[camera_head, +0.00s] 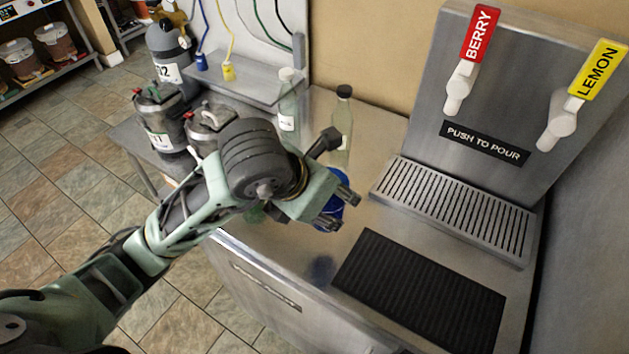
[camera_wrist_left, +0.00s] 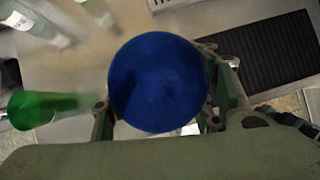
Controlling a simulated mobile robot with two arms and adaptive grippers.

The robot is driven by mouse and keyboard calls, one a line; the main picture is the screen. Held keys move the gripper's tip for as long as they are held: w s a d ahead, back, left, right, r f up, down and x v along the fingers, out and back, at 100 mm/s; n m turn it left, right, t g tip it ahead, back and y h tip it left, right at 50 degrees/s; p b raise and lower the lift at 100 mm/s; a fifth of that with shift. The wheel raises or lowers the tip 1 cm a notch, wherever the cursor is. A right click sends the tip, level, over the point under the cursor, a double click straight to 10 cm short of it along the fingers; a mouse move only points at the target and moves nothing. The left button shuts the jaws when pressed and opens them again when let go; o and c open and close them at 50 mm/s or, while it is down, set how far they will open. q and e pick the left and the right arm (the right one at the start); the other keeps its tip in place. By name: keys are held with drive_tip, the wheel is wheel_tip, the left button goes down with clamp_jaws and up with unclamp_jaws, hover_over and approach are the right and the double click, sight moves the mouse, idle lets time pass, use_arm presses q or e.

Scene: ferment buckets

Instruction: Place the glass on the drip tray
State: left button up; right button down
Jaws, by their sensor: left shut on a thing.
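My left gripper (camera_head: 338,210) is shut on a blue glass (camera_head: 331,184), held above the steel counter left of the black mat. In the left wrist view the blue glass (camera_wrist_left: 158,82) shows as a round blue disc between the fingers. The drip tray (camera_head: 453,207), a slotted metal grate below the taps, lies to the right of the gripper, apart from the glass. A green glass (camera_wrist_left: 45,110) is at the left in the wrist view; in the head view it is mostly hidden behind my arm. My right gripper is out of view.
A black ribbed mat (camera_head: 420,290) lies in front of the drip tray. A dark-capped bottle (camera_head: 341,130) and a clear bottle (camera_head: 288,108) stand behind the gripper. The berry tap (camera_head: 461,88) and lemon tap (camera_head: 560,118) overhang the tray.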

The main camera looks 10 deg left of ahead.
sight(317, 226)
use_arm(q)
drive_tip(key=shift+s+d+r, duration=0.25)
drive_tip(key=shift+d, duration=0.05)
drive_tip(key=shift+s+a+f+m+g+h, duration=0.1)
drive_tip(key=shift+s+f+m+g+h, duration=0.15)
drive_tip(key=shift+f+m, duration=0.4)
drive_tip(key=m+g, duration=0.1)
drive_tip(key=m, duration=0.1)
drive_tip(key=s+a+f+m+g+h, duration=0.1)
drive_tip(key=m, duration=0.1)
drive_tip(key=f+m+g+h, duration=0.1)
drive_tip(key=m, duration=0.2)
drive_tip(key=shift+s+a+f, duration=0.15)
drive_tip(key=shift+a+f, duration=0.05)
drive_tip(key=shift+a, duration=0.15)
drive_tip(key=s+a+r+m+g+y, duration=0.1)
drive_tip(key=s+a+m+g+y, duration=0.1)
drive_tip(key=m, duration=0.8)
drive_tip(key=s+a+r+m+g+y, duration=0.1)
drive_tip(key=s+a+m+g+y, duration=0.2)
drive_tip(key=a+m+g, duration=0.3)
drive_tip(key=a+m+y, duration=0.1)
drive_tip(key=a+m, duration=0.2)
drive_tip(key=m, duration=0.2)
drive_tip(key=shift+a+r+g, duration=0.15)
drive_tip(key=shift+a+g, duration=0.05)
drive_tip(key=shift+g, duration=0.15)
drive_tip(key=shift+m, duration=0.35)
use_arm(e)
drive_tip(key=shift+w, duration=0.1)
